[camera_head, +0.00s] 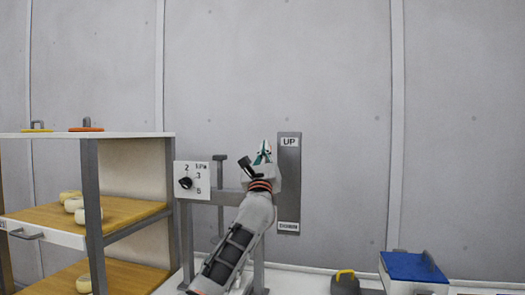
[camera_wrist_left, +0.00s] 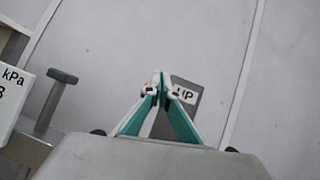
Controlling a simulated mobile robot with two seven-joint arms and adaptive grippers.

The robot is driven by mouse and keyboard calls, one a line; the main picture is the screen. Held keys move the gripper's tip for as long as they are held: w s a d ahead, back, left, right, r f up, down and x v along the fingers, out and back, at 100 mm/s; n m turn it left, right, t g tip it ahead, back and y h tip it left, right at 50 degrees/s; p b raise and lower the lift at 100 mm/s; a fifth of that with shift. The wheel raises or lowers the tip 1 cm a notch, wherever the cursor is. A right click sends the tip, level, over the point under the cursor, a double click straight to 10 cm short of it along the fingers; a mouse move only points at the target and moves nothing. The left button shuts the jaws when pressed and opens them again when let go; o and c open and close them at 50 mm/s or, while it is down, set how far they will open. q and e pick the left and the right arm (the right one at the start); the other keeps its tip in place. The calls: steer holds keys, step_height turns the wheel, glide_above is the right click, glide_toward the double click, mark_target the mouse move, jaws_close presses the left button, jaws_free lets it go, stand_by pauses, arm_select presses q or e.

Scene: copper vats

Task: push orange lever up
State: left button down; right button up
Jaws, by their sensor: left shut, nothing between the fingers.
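A tall grey plate (camera_head: 289,185) stands upright before the wall, with an UP label (camera_head: 289,142) at its top and a second label (camera_head: 288,226) at its foot. The plate also shows in the left wrist view (camera_wrist_left: 187,112), behind my fingers. My left gripper (camera_head: 263,150) is raised beside the upper left of the plate, pointing at the wall. Its green fingers meet at the tips in the left wrist view (camera_wrist_left: 160,82), shut and empty. The orange lever cannot be made out clearly; my gripper and arm hide part of the plate's left side. My right gripper is out of view.
A white dial panel (camera_head: 193,180) and a grey T-shaped post (camera_head: 220,185) stand left of my arm. A shelf (camera_head: 120,215) with pale round items is farther left. A blue-topped box (camera_head: 412,267) and yellow-handled block (camera_head: 345,282) lie lower right. The wall space at right is clear.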

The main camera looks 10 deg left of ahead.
arm_select(q)
steer(key=shift+w+r+g+p, duration=0.3)
steer(key=shift+w+r+g, duration=0.1)
steer(key=shift+w, duration=0.25)
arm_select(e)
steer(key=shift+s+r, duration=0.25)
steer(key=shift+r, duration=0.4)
arm_select(q)
steer(key=shift+f, duration=0.1)
steer(key=shift+d+f, duration=0.1)
steer(key=shift+f, duration=0.05)
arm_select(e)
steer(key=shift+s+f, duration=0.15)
